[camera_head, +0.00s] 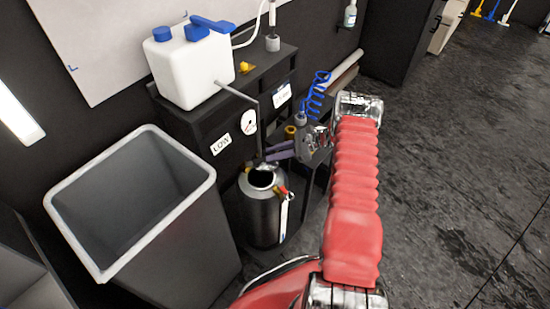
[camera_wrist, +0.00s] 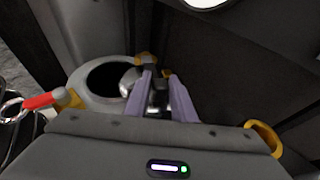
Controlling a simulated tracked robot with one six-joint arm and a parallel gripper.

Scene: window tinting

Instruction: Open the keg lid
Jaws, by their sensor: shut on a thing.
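The metal keg (camera_head: 262,215) stands upright on the floor beside the black cabinet. Its dark round mouth (camera_head: 262,178) shows open at the top. The wrist view also shows the mouth (camera_wrist: 106,80), left of my fingers. My gripper (camera_head: 270,154) has purple fingers and is at the keg's upper back edge. In the wrist view my gripper (camera_wrist: 157,85) is shut on a dark and shiny metal piece, which appears to be the keg lid (camera_wrist: 130,82). The fingers hide part of it, so I cannot tell whether it still touches the keg.
A grey open bin (camera_head: 130,205) stands left of the keg. A white jug (camera_head: 190,70) with a blue cap sits on the black cabinet (camera_head: 205,120), which has a gauge (camera_head: 249,122). A red-handled fitting (camera_wrist: 42,101) is on the keg's side. Floor to the right is clear.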

